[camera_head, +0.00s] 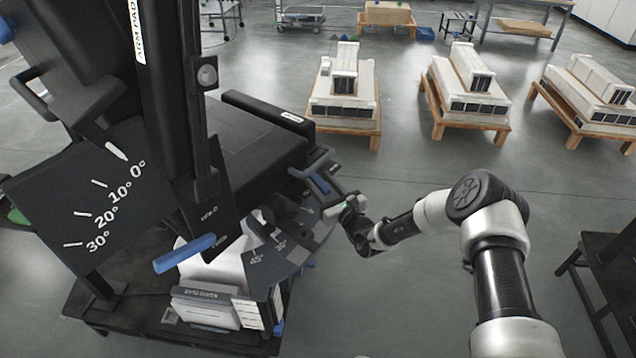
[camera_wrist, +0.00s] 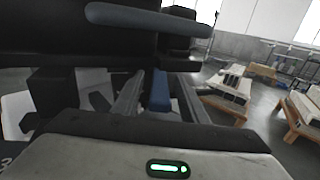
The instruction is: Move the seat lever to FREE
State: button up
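A dark padded seat (camera_head: 240,140) on a chair-like machine fills the left of the head view. A blue lever (camera_head: 320,183) sticks out by the seat's right front corner; in the wrist view a blue bar (camera_wrist: 160,92) shows between my fingers. My gripper (camera_head: 330,198) is at this lever. In the wrist view my gripper (camera_wrist: 160,98) is open, with a finger on each side of the bar and apparent gaps. A second blue handle (camera_head: 185,253) sits lower left on the machine. I cannot read a FREE mark, nor tell which lever it belongs to.
An angle plate (camera_head: 95,205) marked in degrees is at the left. A grey-blue padded bar (camera_wrist: 148,18) crosses above my fingers in the wrist view. Wooden pallets with white units (camera_head: 345,95) stand behind. A dark table (camera_head: 605,270) is at the right; open floor lies between.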

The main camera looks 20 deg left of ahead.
jog(key=shift+x, duration=0.8)
grip_shut()
